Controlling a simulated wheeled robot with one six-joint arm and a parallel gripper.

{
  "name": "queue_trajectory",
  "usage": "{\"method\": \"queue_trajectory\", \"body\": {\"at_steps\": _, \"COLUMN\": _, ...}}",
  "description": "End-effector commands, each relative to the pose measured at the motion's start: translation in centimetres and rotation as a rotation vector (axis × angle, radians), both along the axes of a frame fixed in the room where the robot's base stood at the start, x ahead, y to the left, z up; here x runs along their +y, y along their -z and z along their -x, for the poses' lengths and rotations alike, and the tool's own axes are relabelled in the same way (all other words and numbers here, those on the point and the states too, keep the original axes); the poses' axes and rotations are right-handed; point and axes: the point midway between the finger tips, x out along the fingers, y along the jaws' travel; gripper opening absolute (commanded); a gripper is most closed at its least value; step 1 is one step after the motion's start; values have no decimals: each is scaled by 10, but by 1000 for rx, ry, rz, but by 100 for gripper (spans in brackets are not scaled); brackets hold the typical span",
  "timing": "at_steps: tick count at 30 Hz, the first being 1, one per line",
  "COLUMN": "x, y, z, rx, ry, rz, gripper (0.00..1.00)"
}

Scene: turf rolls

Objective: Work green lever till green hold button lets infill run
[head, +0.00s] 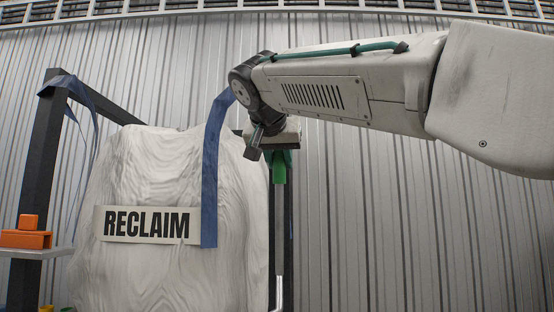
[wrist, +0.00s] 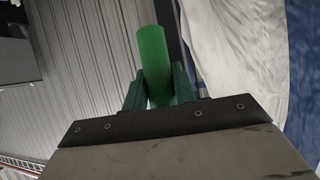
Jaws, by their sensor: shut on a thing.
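The green lever's round grip (wrist: 152,55) stands between the two dark green fingers of my gripper (wrist: 158,85) in the wrist view. The fingers press on it from both sides, and its upper end sticks out beyond them. In the head view my gripper (head: 280,155) is at the top of the lever's upright grey rod (head: 280,230), just right of the white bag; the wrist hides part of the grip. I cannot make out a green hold button in either view.
A big white bag (head: 150,270) with a RECLAIM label (head: 148,225) hangs from a dark frame (head: 40,150) by blue straps (head: 212,170), close left of my gripper. An orange block (head: 26,239) sits on a shelf at far left. A ribbed metal wall (head: 420,230) stands behind.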

Motion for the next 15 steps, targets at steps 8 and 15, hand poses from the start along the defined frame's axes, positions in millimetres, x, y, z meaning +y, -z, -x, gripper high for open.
{"method": "queue_trajectory", "body": {"at_steps": 8, "x": 0, "y": 0, "z": 0, "rx": -1, "ry": -1, "rz": 0, "gripper": 49}}
{"method": "queue_trajectory", "body": {"at_steps": 15, "x": 2, "y": -3, "z": 5, "rx": -2, "ry": -2, "rz": 0, "gripper": 49}}
